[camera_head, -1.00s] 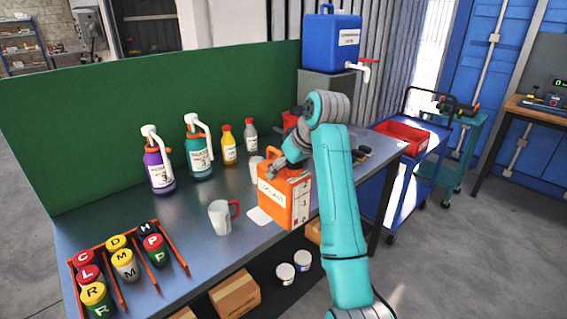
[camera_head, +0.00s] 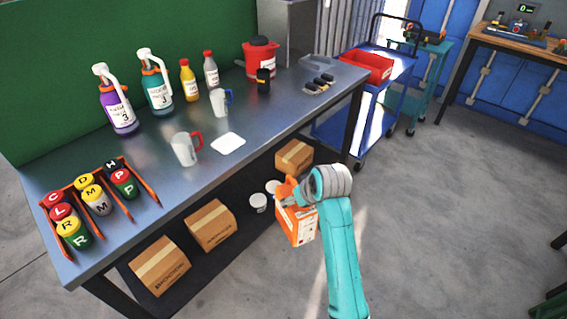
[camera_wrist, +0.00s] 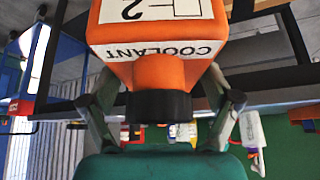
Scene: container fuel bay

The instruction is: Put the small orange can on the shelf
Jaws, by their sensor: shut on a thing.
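The orange can (camera_head: 296,226) has a white label and hangs beside the table's front edge, lower than the tabletop. My gripper (camera_head: 291,198) is shut on the can near its top. In the wrist view the can (camera_wrist: 165,72) shows the word COOLANT, a 2 and a black cap, with the gripper fingers (camera_wrist: 162,105) on both sides of its neck. The dark lower shelf (camera_head: 228,243) lies under the table. It holds cardboard boxes and white tubs. The can overlaps the shelf's right part in the picture; I cannot tell whether it touches the shelf.
On the shelf are a box (camera_head: 210,224) at the middle, a box (camera_head: 294,157) at the far right and a white tub (camera_head: 258,203). A table leg (camera_head: 355,120) stands at the right. The tabletop carries mugs, bottles and a rack of lidded cans.

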